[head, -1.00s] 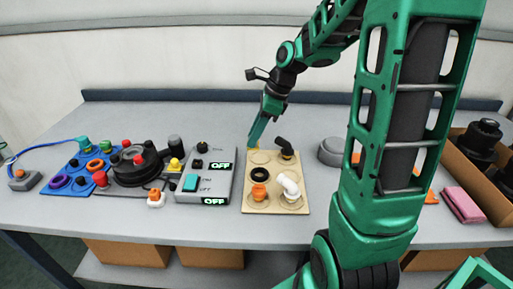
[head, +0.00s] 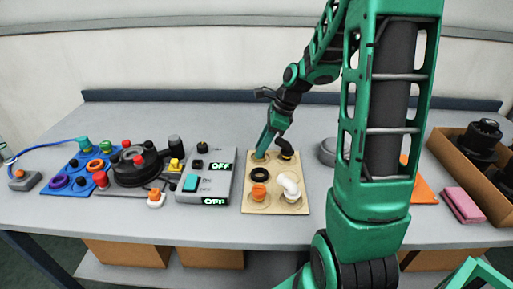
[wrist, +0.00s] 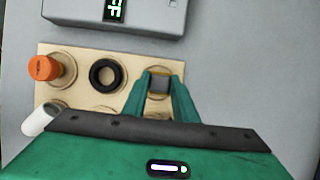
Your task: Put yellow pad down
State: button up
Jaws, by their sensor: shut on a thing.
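My gripper (head: 264,148) points down at the back left circle of the beige board (head: 247,190). In the wrist view its two teal fingers (wrist: 160,86) are shut on a small block with a grey top and a yellowish edge, the yellow pad (wrist: 159,82). The pad is over or in the back left circle of the board; I cannot tell whether it touches the surface. In the head view the fingers mostly hide it.
The board also bears a black ring (head: 259,174), an orange piece (head: 259,192), a white elbow (head: 290,186) and a black elbow (head: 285,147). A grey switch box (head: 205,178) stands to its left. A grey round object (head: 328,151) is to its right.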

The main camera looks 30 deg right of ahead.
jog(key=o, duration=1.1)
jog(key=shift+f, duration=0.1)
jog(key=v, duration=1.1)
jog(key=s+f+n+g+h, duration=0.1)
jog(key=s+n, duration=0.8)
jog(key=s, duration=0.3)
jog(key=s+a+f+n+g+h, duration=0.1)
jog(key=s+f+n+h, duration=0.1)
jog(key=s+n, duration=0.7)
jog(key=s, duration=0.4)
jog(key=shift+s+a+f+g, duration=0.15)
jog(key=shift+s+a+g, duration=0.1)
jog(key=shift+a+g, duration=0.1)
